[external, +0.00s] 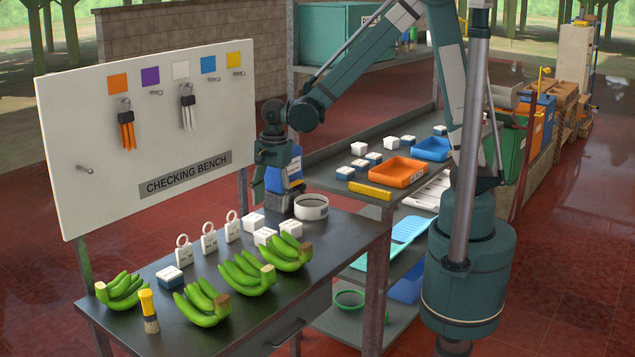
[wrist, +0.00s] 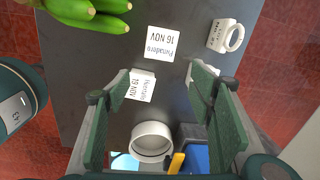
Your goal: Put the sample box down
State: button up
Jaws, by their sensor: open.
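Three white sample boxes stand close together on the dark checking bench (external: 135,262). In the external view they are a left box (external: 253,222), a front box (external: 265,237) and a right box (external: 289,227). My gripper (wrist: 160,74) is open above them, with nothing held between its fingers. In the wrist view a box labelled 16 NOV (wrist: 162,43) lies beyond the fingertips. A box labelled 19 NOV (wrist: 140,86) shows beside the left finger and is partly covered by it. A third box (wrist: 203,72) is largely hidden behind the right finger.
A white round pot (external: 312,208) and a blue item (external: 283,178) stand near my gripper. White ringed tags (external: 209,240), a blue-and-white box (external: 171,276), green banana hands (external: 247,272) and a brush (external: 149,310) occupy the bench. A white board (external: 60,130) rises behind.

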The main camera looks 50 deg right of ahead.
jog(key=m, duration=0.2)
send_over(265, 232)
jog(key=shift+g, duration=0.4)
jog(key=f, duration=0.4)
jog(key=shift+s+a+f, duration=0.1)
jog(key=shift+s+f, duration=0.1)
jog(key=shift+f, duration=1.3)
jog(key=shift+w+f, duration=0.15)
jog(key=shift+f, duration=2.45)
jog(key=shift+c, duration=0.7)
jog(key=c, duration=1)
